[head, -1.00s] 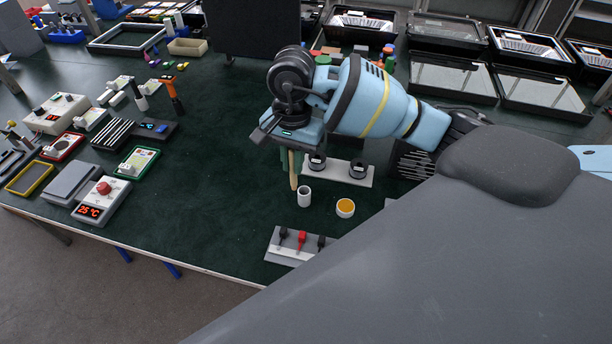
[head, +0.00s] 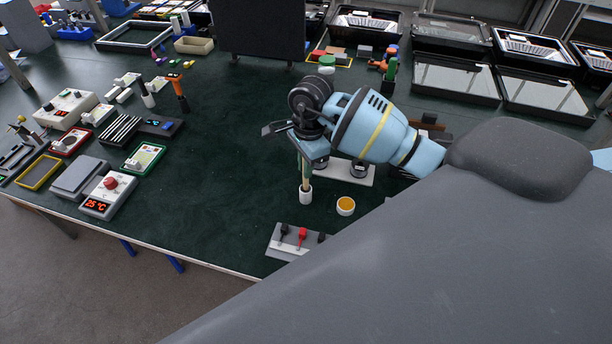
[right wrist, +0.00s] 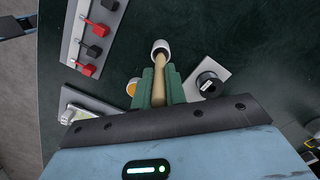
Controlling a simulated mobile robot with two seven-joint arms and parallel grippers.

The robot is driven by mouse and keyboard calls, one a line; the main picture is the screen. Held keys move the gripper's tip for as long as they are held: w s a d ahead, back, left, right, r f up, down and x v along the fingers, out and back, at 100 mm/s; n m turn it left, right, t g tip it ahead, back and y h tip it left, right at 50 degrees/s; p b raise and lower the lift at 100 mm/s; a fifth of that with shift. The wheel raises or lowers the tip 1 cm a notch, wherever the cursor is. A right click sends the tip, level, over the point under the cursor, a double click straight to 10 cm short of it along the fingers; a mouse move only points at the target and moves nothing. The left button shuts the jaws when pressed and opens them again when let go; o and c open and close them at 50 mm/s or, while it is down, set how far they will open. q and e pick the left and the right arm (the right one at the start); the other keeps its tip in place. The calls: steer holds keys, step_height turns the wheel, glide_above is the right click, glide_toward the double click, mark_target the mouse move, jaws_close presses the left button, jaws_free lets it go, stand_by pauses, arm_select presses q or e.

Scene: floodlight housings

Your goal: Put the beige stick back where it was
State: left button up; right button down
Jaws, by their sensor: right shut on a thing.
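The beige stick (head: 305,178) hangs upright from my right gripper (head: 304,158), which is shut on it. Its lower end is at the mouth of a small white cup (head: 305,195). In the right wrist view the stick (right wrist: 158,88) lies between the green fingers of the gripper (right wrist: 160,86), and its far end reaches into the opening of the cup (right wrist: 160,48). How deep it goes is hard to tell.
A small pot with orange content (head: 345,206) stands right of the cup. A grey block with red and black levers (head: 290,242) lies in front. A pale holder with dark spools (head: 350,173) is behind. The green mat left of the cup is clear.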

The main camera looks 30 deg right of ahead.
mark_target(305, 185)
steer(key=shift+f, duration=2.1)
steer(key=shift+f, duration=0.15)
steer(key=c, duration=1.4)
jaws_free()
steer(key=shift+c, duration=0.2)
steer(key=r, duration=1.2)
steer(key=shift+d+r, duration=0.15)
steer(key=shift+d, duration=0.25)
